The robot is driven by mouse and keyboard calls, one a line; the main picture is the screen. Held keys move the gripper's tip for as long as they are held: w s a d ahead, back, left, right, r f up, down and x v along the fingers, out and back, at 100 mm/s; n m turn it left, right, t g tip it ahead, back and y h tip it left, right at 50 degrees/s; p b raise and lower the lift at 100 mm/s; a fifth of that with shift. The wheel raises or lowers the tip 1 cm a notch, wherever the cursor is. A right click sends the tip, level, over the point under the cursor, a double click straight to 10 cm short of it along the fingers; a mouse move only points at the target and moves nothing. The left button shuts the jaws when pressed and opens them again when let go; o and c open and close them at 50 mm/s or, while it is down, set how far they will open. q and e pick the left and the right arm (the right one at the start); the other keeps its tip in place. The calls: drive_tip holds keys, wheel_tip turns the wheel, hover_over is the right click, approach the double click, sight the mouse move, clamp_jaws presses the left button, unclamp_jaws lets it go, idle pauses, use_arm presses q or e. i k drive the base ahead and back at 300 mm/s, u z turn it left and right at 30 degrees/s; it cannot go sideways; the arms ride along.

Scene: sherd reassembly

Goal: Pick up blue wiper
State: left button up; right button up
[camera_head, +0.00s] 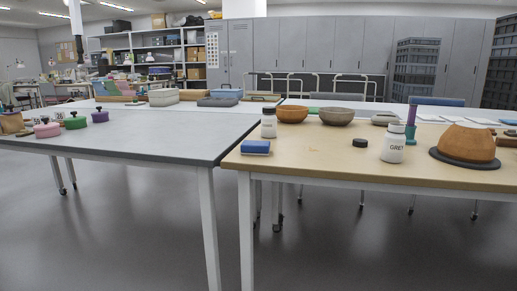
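The blue wiper (256,146) is a small blue block with a pale lower edge. It lies on the wooden-topped table (310,160) at the right, close to the table's left front corner. Nothing touches it from above. Neither my left nor my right gripper is in the head view.
A white jar with a dark lid (268,124) stands just behind the wiper. A black lid (360,143), a white labelled bottle (394,148) and an orange-brown pot (467,143) stand to the right. A grey table (170,135) adjoins at left. The front floor is clear.

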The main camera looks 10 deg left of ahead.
sight(262, 148)
drive_tip(key=u, duration=0.15)
drive_tip(key=i, duration=1.2)
drive_tip(key=z, duration=0.1)
